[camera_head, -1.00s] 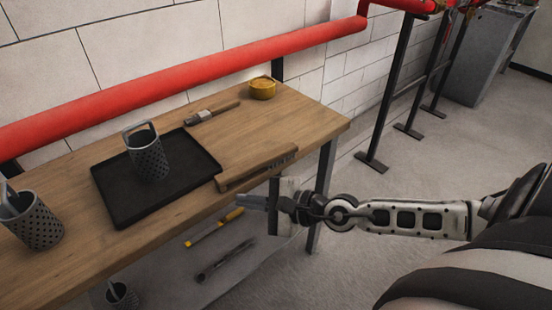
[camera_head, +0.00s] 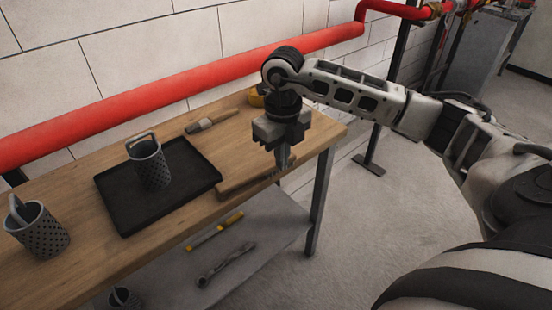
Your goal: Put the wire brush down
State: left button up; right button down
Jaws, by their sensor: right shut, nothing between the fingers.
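A long wooden-backed piece with a dark row along its side, which looks like the wire brush (camera_head: 237,187), lies at the front right of the wooden table (camera_head: 90,255). My right gripper (camera_head: 284,164) points down at its right end, shut and empty. The gripper hides part of that end, and I cannot tell whether the fingertips touch it. A second brush-like tool (camera_head: 212,122) with a wooden handle and grey head lies farther back on the table. My left gripper is not in view.
A black tray (camera_head: 190,200) holds a perforated grey cup (camera_head: 150,165). Another perforated cup (camera_head: 40,235) with a tool stands at left. A red pipe (camera_head: 180,95) runs behind. A lower shelf (camera_head: 265,240) holds tools.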

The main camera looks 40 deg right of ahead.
aim_at(270, 174)
jog(key=w+f, duration=0.1)
jog(key=f, duration=0.1)
jog(key=w+f, duration=0.1)
jog(key=f, duration=0.2)
jog(key=f+p, duration=0.1)
jog(key=f, duration=0.2)
jog(key=shift+w+a+f, duration=0.2)
jog(key=shift+w, duration=0.8)
